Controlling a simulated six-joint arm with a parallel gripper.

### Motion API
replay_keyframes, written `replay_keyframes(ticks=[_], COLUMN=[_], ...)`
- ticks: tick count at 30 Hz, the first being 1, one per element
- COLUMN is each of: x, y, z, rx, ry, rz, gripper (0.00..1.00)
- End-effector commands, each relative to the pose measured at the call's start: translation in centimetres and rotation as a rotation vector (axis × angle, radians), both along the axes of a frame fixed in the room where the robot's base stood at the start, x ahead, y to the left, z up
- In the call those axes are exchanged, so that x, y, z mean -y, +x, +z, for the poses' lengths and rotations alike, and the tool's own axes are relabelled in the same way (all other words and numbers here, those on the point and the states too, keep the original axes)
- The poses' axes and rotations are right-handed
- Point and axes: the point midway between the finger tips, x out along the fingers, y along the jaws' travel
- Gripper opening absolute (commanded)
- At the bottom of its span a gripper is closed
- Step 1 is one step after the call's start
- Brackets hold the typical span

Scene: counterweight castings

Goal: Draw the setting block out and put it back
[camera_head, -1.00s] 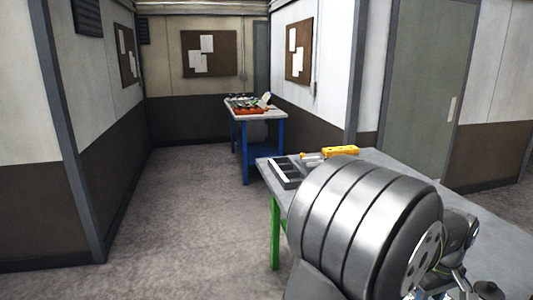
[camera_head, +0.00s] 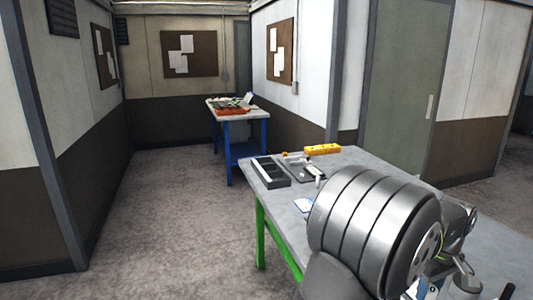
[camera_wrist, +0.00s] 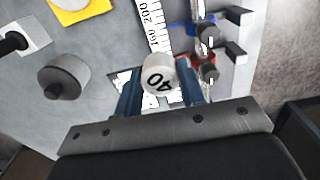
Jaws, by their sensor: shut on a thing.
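My gripper (camera_wrist: 157,95) shows in the wrist view with its two dark blue fingers on either side of a pale round piece (camera_wrist: 158,72) marked 40. The gripper is shut on this piece. I cannot tell for sure whether it is the setting block. A white scale strip (camera_wrist: 151,22) with printed numbers lies just beyond it. In the head view my arm covers the gripper and the held piece.
In the wrist view, a grey knobbed cylinder (camera_wrist: 68,78) and a white block (camera_wrist: 28,36) stand left; red (camera_wrist: 200,66) and blue (camera_wrist: 203,30) fittings are right. In the head view, a dark tray (camera_head: 271,181) and yellow block (camera_head: 322,149) are on the grey table (camera_head: 370,163).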

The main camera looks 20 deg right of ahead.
Motion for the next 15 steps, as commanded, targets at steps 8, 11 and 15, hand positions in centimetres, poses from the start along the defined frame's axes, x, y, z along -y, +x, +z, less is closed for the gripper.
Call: replay_keyframes(ticks=[8, 11, 15], x=[1.7, 2.3, 3.2], y=[-0.2, -0.2, -0.3], z=[0.0, 0.0, 0.0], rx=[0.000, 0.000, 0.000], ry=[0.000, -0.001, 0.000], rz=[0.000, 0.000, 0.000], gripper=[0.11, 0.11, 0.11])
